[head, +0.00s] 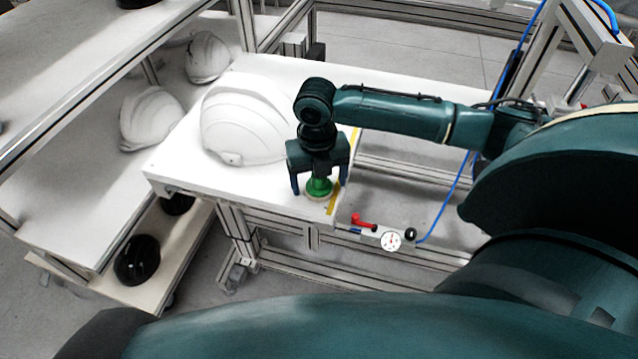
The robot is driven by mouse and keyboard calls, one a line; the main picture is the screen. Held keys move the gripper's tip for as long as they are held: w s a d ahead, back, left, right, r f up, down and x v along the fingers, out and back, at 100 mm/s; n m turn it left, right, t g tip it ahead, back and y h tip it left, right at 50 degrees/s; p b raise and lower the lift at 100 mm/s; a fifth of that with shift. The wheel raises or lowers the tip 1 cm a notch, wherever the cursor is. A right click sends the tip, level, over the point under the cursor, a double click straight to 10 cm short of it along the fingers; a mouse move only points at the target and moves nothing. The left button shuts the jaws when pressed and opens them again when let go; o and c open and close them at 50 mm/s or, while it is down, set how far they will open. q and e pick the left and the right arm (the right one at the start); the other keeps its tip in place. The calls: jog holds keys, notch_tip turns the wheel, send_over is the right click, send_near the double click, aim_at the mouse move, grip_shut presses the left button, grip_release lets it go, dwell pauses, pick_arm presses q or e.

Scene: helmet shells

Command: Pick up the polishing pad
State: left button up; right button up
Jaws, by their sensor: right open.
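The polishing pad (319,188) is a small green disc with a green knob and a pale underside. It sits near the front right corner of the white table (190,168). My right gripper (319,187) is above the pad, pointing down. Its two fingers are spread on either side of the pad's knob; I cannot tell whether they touch it. My left gripper is not in the head view.
A large white helmet shell (243,122) lies on the table just left of my right gripper. White helmets (152,118) rest on the shelf at left, and a black one (137,260) lies lower. A gauge (390,240) and red valve (363,221) are by the table's front right.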

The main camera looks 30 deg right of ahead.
jog(key=shift+f, duration=0.3)
jog(key=shift+c, duration=0.5)
jog(key=c, duration=1)
jog(key=shift+r, duration=0.1)
notch_tip(320, 180, up, 10)
jog(key=o, duration=0.5)
jog(key=c, duration=0.4)
